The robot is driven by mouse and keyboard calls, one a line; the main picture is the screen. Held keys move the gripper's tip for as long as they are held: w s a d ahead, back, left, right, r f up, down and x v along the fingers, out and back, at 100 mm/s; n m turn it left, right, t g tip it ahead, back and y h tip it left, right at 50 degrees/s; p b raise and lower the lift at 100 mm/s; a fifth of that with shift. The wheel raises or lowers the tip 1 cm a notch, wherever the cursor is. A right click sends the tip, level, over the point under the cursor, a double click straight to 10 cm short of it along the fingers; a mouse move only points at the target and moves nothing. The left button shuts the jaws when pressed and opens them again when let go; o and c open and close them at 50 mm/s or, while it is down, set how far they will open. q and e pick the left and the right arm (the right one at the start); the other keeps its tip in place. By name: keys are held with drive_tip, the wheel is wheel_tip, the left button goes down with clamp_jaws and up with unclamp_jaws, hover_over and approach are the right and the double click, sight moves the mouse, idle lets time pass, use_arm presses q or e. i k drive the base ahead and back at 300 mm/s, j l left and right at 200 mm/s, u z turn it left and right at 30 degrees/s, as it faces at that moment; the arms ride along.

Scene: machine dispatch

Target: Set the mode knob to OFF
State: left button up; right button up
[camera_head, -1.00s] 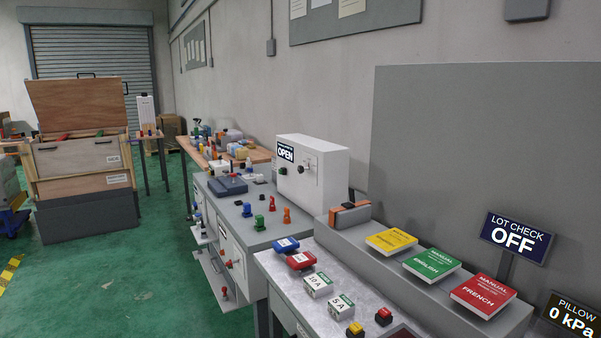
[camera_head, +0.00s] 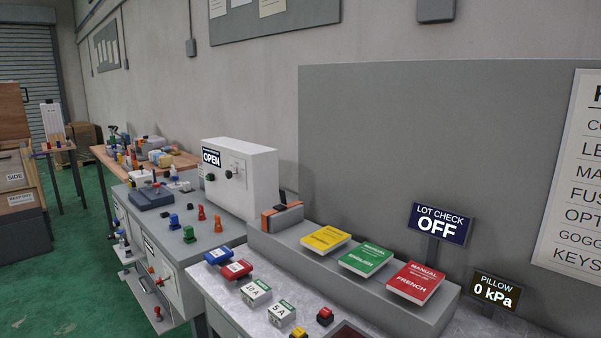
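A white control box (camera_head: 255,172) stands on the grey cabinet left of centre. Its small display (camera_head: 211,157) reads OPEN. On its front are a dark green or black knob (camera_head: 210,177) and a small dark knob or lever (camera_head: 230,174) on a pale plate. I cannot read any mode labels or tell which of these is the mode knob, nor its setting. A separate sign (camera_head: 438,223) reads LOT CHECK OFF. Neither of my grippers is in view.
The grey cabinet top (camera_head: 205,240) holds several coloured pegs and a dark blue device (camera_head: 151,198). The nearer bench has yellow, green and red manuals (camera_head: 415,282), fuse boxes (camera_head: 256,292) and a PILLOW 0 kPa sign (camera_head: 496,291). Green floor is open at left.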

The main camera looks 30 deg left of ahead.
sight(228, 174)
drive_tip(key=j+z, duration=0.25)
drive_tip(key=j, duration=0.2)
drive_tip(key=k+j+z, duration=0.2)
drive_tip(key=j, duration=0.25)
drive_tip(key=j+z, duration=0.25)
drive_tip(key=j, duration=0.2)
drive_tip(key=k+j+z, duration=0.25)
drive_tip(key=j, duration=0.15)
drive_tip(key=j+z, duration=0.25)
drive_tip(key=j, duration=0.15)
drive_tip(key=k, duration=0.05)
